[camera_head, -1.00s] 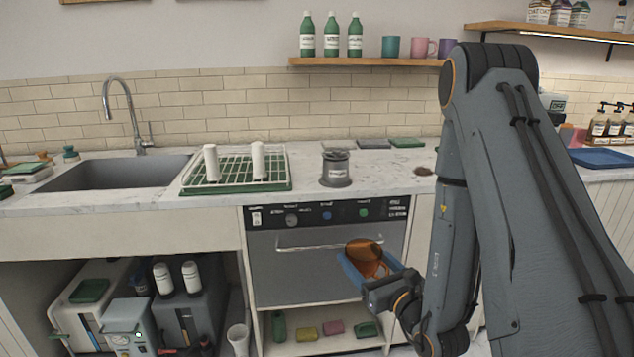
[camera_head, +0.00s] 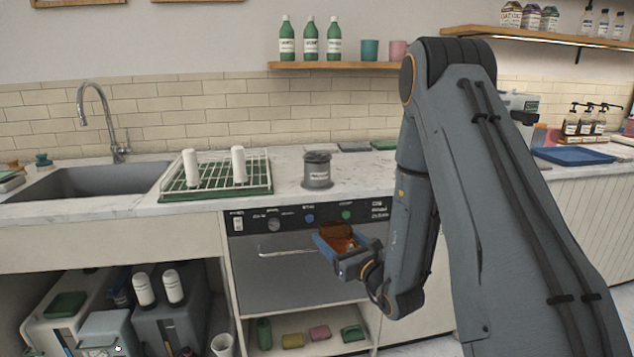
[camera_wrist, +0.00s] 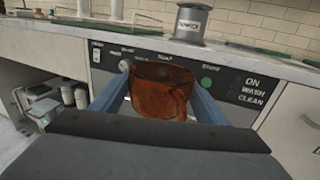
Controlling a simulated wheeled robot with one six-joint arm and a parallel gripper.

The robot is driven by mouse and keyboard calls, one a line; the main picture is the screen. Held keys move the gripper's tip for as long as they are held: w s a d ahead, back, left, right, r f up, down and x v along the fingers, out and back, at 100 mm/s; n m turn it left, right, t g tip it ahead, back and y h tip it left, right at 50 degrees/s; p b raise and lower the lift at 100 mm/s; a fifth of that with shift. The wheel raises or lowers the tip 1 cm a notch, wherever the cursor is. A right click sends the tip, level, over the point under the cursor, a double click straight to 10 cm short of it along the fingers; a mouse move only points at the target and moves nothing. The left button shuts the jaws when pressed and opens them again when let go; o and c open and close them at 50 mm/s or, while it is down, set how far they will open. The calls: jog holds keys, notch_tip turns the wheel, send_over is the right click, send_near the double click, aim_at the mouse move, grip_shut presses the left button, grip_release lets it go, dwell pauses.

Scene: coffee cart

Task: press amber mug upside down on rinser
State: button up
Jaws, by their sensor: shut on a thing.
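The amber mug (camera_head: 341,238) is a brown-orange translucent cup. My gripper (camera_head: 328,245) is shut on it and holds it in front of the dishwasher's control panel, below the counter edge. In the wrist view the mug (camera_wrist: 162,92) sits between the two blue fingers. A grey labelled cylinder (camera_head: 318,172), which may be the rinser, stands on the counter above and behind the mug. It also shows at the top of the wrist view (camera_wrist: 190,22). The mug is apart from it.
A green-and-white drying rack (camera_head: 214,190) with two white upright pieces stands left of the cylinder, beside the sink (camera_head: 90,180). The dishwasher (camera_head: 290,265) front is close behind my gripper. The counter (camera_head: 365,175) right of the cylinder is mostly clear.

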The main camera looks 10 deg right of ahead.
jog(key=n+b, duration=0.1)
jog(key=n, duration=0.2)
jog(key=shift+n+b, duration=0.55)
jog(key=shift+n, duration=0.95)
jog(key=shift+n+b, duration=0.7)
jog(key=shift+n, duration=0.5)
jog(key=n+b, duration=0.1)
jog(key=n, duration=0.2)
jog(key=shift+n+b, duration=0.3)
